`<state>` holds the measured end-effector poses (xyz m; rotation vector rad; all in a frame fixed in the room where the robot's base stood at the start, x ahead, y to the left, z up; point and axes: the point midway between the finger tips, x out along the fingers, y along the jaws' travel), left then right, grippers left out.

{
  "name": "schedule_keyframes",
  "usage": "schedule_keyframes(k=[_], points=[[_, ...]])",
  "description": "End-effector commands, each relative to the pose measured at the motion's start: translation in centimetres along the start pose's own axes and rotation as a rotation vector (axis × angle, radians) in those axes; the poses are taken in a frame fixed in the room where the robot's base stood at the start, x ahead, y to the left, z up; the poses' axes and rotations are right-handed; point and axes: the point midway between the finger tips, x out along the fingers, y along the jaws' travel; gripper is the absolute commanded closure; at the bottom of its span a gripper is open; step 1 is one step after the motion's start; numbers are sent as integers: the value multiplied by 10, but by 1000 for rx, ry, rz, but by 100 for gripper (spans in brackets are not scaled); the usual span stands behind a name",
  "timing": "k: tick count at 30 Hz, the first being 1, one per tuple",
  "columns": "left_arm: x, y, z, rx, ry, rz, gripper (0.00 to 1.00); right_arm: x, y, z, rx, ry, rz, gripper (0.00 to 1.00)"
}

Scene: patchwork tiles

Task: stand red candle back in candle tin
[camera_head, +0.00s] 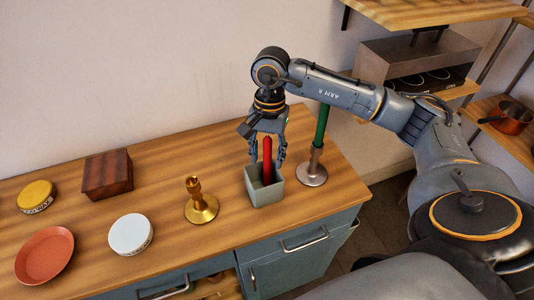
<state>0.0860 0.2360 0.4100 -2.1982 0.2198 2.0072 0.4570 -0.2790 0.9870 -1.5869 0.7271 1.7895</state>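The red candle (267,158) stands upright in the square grey-green candle tin (266,194), near the front right of the wooden counter. Its lower end is hidden inside the tin. My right gripper (267,154) points down over the tin. Its fingers are spread on either side of the candle, with gaps between them and the candle. It looks open and not gripping. My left gripper is not in view.
A green candle (322,125) stands in a silver holder (312,174) close to the tin's right. An empty brass candlestick (201,205) is at its left. Further left are a white tin (131,234), wooden box (107,174), yellow tin (37,195) and orange plate (44,255).

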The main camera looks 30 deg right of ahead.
Motion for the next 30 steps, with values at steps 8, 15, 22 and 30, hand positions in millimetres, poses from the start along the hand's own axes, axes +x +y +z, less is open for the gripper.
schedule_keyframes(k=[8,15,22,30], points=[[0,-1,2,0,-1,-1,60,-4,0,0,0,1,-2,54],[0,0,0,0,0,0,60,-46,-1,-1,1,3,-5,54],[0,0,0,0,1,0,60,-93,-1,0,-1,2,-3,54],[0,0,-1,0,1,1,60,-119,0,0,0,0,-1,54]])
